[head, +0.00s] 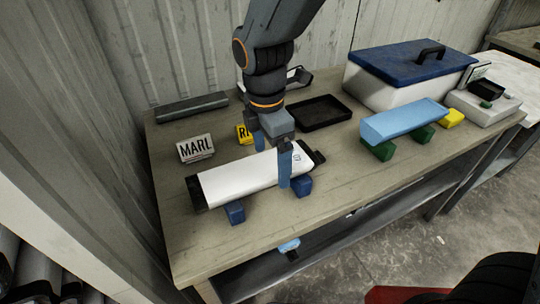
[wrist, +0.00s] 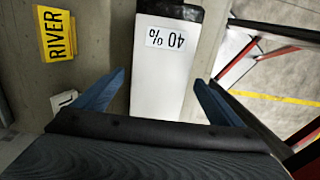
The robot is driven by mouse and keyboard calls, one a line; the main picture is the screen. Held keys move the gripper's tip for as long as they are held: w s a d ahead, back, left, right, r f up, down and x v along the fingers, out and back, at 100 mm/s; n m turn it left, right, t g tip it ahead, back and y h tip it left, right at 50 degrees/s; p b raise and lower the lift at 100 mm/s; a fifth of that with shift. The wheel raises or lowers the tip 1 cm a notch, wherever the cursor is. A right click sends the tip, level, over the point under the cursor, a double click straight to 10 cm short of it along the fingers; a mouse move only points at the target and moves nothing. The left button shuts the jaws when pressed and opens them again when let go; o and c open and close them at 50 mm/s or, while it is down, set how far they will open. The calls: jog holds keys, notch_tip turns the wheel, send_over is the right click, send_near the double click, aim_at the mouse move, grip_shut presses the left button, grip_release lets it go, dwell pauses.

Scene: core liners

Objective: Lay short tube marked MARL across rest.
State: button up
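A white tube (head: 240,178) with black ends lies across two blue rest blocks (head: 235,212) near the table's front left. In the wrist view the white tube (wrist: 162,75) has a "40 %" label near one end; no MARL mark is readable on it. My gripper (head: 272,167) is over the tube, with one blue finger on each side. In the wrist view my gripper (wrist: 160,78) is open, with gaps between both fingers and the tube. A white card reading MARL (head: 195,149) stands to the left behind the tube.
A yellow RIVER card (wrist: 57,33) stands behind the tube. A black tray (head: 320,110), a blue-lidded box (head: 400,90) and a dark bar (head: 192,107) are at the back. A light blue piece (head: 405,120) lies on green blocks at right.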

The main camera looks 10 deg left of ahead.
aim_at(268, 164)
notch_tip(268, 164, up, 12)
jog(key=b, duration=0.2)
jog(key=s+d+f+m, duration=0.1)
jog(key=d+f+m, duration=0.6)
jog(key=d+m, duration=0.5)
jog(key=s+d+f+m, duration=0.1)
jog(key=d+f+m, duration=0.7)
jog(key=d+m, duration=0.4)
jog(key=shift+s+t+y, duration=0.3)
